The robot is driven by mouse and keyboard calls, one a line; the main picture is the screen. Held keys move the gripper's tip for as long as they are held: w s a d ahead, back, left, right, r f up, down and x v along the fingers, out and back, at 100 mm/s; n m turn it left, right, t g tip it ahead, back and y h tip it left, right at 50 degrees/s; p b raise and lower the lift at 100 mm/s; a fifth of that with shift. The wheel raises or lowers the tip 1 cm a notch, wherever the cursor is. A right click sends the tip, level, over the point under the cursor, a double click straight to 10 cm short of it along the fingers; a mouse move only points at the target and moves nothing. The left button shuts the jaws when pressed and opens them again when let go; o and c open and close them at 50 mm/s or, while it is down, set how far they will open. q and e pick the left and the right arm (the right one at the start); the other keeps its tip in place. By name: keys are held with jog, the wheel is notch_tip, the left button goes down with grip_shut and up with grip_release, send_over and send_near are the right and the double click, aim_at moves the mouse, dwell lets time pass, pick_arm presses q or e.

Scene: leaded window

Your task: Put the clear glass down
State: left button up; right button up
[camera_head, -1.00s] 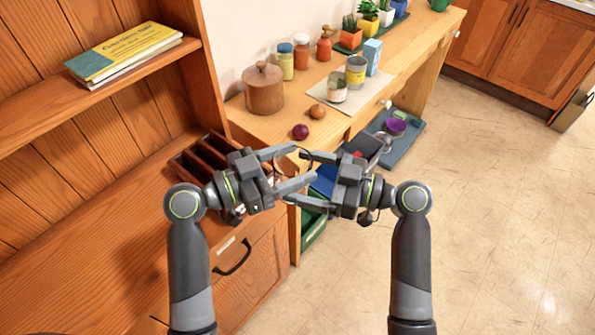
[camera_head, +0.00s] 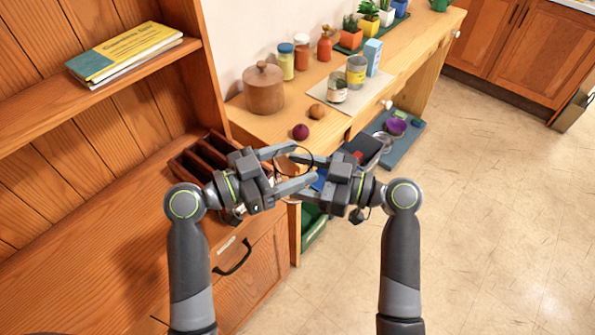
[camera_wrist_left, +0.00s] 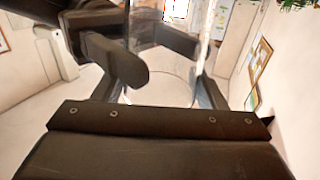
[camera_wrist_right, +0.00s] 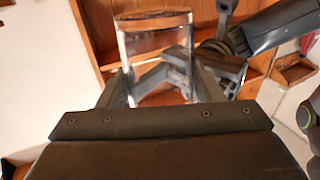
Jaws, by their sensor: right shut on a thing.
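The clear glass (camera_head: 294,158) is a see-through tumbler, faint in the head view, held in the air between my two grippers. My right gripper (camera_head: 311,172) is shut on it. The glass stands out in the right wrist view (camera_wrist_right: 144,45) between the right fingers. My left gripper (camera_head: 300,167) has its fingers spread on both sides of the glass. In the left wrist view the glass (camera_wrist_left: 160,88) sits between the left fingers, with a right finger crossing close by. Whether the left fingers touch it is hard to tell.
A dark divided tray (camera_head: 190,165) lies on the wooden cabinet at left. The bench behind carries a brown lidded pot (camera_head: 263,90), a purple onion (camera_head: 300,132), jars and a pale mat (camera_head: 350,103) with cans. The cabinet top at lower left (camera_head: 110,245) is bare.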

pick_arm(q)
jog(key=o, duration=0.4)
